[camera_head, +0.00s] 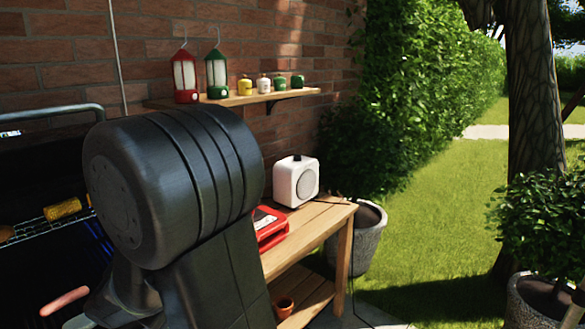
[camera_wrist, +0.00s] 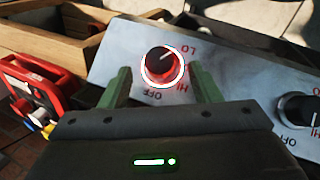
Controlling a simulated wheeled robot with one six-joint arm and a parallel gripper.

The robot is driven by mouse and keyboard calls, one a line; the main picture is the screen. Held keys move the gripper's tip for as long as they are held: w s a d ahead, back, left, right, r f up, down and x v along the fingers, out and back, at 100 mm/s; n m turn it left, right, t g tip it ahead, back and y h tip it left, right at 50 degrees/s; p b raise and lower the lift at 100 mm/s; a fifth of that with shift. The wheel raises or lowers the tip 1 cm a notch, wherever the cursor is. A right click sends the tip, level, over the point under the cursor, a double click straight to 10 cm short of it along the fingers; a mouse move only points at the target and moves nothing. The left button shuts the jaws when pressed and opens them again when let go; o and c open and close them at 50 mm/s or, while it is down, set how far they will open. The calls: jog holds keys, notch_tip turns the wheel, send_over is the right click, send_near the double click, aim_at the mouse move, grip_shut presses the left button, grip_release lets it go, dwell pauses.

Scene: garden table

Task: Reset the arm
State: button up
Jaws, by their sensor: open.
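My gripper (camera_wrist: 160,74) shows in the wrist view with its two green fingers apart. They stand on either side of a black knob (camera_wrist: 159,60) with a glowing red ring. I cannot tell whether the fingers touch it. The knob sits on a grey metal panel (camera_wrist: 225,65) marked LO, HI and OFF. A second, unlit knob (camera_wrist: 298,111) is to the right. In the camera_head view my black arm fills the middle left and hides what is behind it. The gripper itself is not visible there.
A grill (camera_head: 35,165) with food on its grate is at the left. A wooden table (camera_head: 325,225) holds a white speaker-like box (camera_head: 296,181) and a red case (camera_head: 270,228). Lanterns and small jars stand on a wall shelf (camera_head: 240,99).

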jog(key=x, duration=0.4)
jog(key=shift+r, duration=0.1)
